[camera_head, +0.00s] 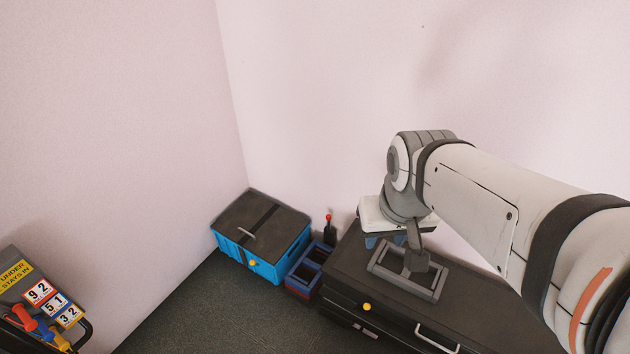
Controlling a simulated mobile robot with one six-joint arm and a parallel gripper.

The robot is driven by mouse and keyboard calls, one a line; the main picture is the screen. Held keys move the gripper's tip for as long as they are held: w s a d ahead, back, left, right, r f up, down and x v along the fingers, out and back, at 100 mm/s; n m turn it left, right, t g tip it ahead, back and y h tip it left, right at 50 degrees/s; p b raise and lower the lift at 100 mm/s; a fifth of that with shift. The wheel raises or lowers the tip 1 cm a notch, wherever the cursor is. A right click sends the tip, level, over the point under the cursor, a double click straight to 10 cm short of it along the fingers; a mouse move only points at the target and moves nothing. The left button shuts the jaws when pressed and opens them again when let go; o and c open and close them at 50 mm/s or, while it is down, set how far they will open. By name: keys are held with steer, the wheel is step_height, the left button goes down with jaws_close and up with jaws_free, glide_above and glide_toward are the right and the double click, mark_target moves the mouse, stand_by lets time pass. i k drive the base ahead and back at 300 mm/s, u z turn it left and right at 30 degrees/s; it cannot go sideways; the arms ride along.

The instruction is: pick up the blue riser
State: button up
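A small blue piece (371,241), which may be the blue riser, shows at the back of the dark cabinet top. It is mostly hidden behind my gripper and wrist. My gripper (415,261) points down over the cabinet, in front of the blue piece. Its dark fingertip overlaps a grey rectangular frame (436,293) lying on the cabinet top. I cannot tell whether it touches the frame. The gap between the fingers does not show, so I cannot tell if it is open or shut.
The dark cabinet (473,312) has a yellow knob (367,307) and drawer handles. Left of it stand stacked blue and red crates (302,284), a red-tipped lever (328,228) and a blue box with a dark lid (262,235). A cart with number cards (40,292) stands at far left. Floor between is clear.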

mark_target(303, 261)
steer(key=z, duration=2.7)
steer(key=k, duration=1.9)
steer(key=u, duration=1.5)
steer(key=i, duration=1.7)
